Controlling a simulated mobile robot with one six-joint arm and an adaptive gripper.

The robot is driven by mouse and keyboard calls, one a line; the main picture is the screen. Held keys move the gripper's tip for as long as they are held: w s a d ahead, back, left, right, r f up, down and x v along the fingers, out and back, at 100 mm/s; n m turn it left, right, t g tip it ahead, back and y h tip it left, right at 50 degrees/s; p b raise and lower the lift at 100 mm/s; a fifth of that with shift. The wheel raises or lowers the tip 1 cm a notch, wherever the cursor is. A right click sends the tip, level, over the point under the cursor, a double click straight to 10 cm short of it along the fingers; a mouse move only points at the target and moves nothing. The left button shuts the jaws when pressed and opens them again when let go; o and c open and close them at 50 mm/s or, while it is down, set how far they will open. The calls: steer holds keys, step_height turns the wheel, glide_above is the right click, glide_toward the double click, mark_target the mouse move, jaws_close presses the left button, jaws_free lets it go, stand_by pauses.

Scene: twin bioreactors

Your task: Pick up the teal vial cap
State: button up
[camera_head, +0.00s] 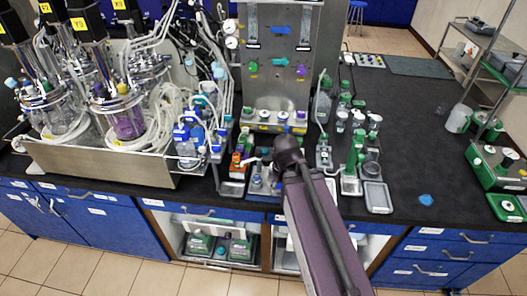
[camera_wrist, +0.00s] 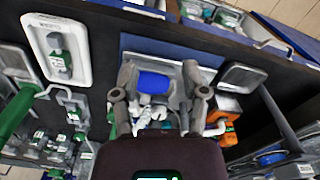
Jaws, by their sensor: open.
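I cannot pick out the teal vial cap with certainty in either view. In the head view, my arm reaches over the front of the bench and hides part of this tray. Small blue and purple items (camera_head: 256,181) show left of the arm there.
An orange device (camera_wrist: 226,122) stands close to the right finger. Twin bioreactors (camera_head: 125,115) with tubing fill the bench's left. A steel panel (camera_head: 279,70) stands behind the small trays. A blue item (camera_head: 426,199) lies on the mostly clear right side of the black bench (camera_head: 420,140).

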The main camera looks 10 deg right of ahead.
steer(key=o, duration=0.3)
steer(key=shift+w, duration=0.1)
steer(key=shift+o, duration=0.2)
steer(key=w+r+p, duration=0.2)
steer(key=w, duration=1.1)
steer(key=w+r+n+t+p, duration=0.1)
steer(key=w+r+p, duration=0.1)
steer(key=w, duration=1.1)
steer(key=shift+w+r, duration=0.15)
steer(key=shift+w, duration=0.25)
steer(key=b, duration=0.8)
glide_above(264, 151)
steer(key=f, duration=0.7)
steer(key=shift+s+d+f, duration=0.25)
steer(key=shift+s+f, duration=0.1)
steer(key=shift+f, duration=0.45)
steer(key=shift+f+b, duration=0.1)
steer(key=shift+b, duration=0.2)
steer(key=f+b, duration=0.3)
steer(key=w+f+b, duration=0.1)
steer(key=f+b, duration=0.1)
steer(key=shift+a, duration=0.2)
